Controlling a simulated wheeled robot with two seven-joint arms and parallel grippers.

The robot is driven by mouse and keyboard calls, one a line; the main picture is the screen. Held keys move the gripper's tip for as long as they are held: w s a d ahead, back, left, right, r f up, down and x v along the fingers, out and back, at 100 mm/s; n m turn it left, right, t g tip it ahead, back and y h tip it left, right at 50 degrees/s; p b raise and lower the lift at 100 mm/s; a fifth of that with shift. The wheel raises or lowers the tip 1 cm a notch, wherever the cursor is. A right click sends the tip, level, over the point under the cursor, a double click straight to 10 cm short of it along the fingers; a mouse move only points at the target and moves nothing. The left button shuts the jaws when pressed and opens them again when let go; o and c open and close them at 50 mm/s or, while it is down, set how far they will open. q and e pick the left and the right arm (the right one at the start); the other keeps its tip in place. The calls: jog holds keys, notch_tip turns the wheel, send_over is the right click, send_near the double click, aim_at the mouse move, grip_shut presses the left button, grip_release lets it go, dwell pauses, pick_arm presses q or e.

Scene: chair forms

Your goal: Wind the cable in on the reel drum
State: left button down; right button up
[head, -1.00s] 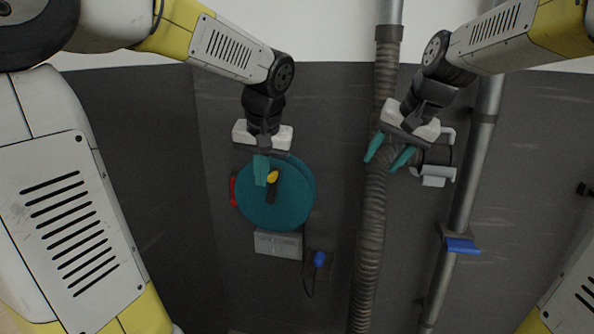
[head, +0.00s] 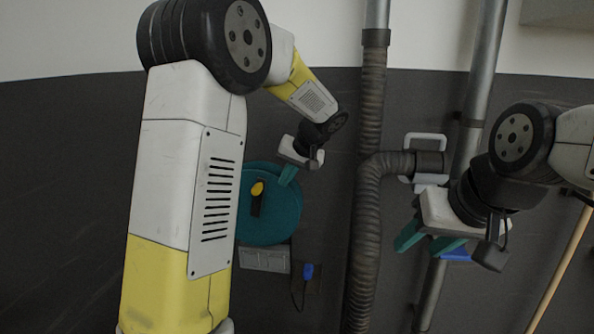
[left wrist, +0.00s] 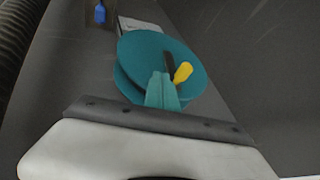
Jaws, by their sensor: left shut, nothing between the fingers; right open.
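The reel drum (head: 275,215) is a teal disc on the dark wall, partly hidden in the head view by my left arm. A black crank arm (head: 256,207) with a yellow knob (head: 257,188) sits on its face. The left wrist view shows the drum (left wrist: 140,50) and the yellow knob (left wrist: 183,72) just beyond my fingertips. My left gripper (head: 287,176) is shut and empty, up and right of the knob and apart from it in the head view. A blue plug (head: 307,271) with a dark cable (head: 298,298) hangs below right of the drum. My right gripper (head: 427,240) is open and empty, far right of the drum.
A grey box (head: 264,259) sits under the drum. A ribbed hose (head: 364,230) and a metal pipe (head: 474,100) run down the wall between and behind my grippers. A white handle (head: 426,139) is by the hose's side branch. A wooden pole (head: 562,262) leans at far right.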

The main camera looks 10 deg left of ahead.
aim_at(258, 187)
pick_arm(q)
jog(key=shift+w+a+f, duration=0.25)
jog(key=shift+a+f, duration=0.35)
jog(key=shift+a, duration=0.35)
jog(key=shift+w+a+f, duration=0.3)
jog(key=shift+a+f, duration=0.25)
jog(key=shift+a, duration=0.45)
jog(key=shift+w+a+f, duration=0.25)
jog(key=shift+a+f, duration=0.35)
jog(key=shift+a, duration=0.35)
jog(key=shift+a+r, duration=0.2)
jog(key=shift+a, duration=0.35)
jog(key=shift+a+r, duration=0.2)
jog(key=shift+a, duration=0.3)
jog(key=shift+d, duration=0.1)
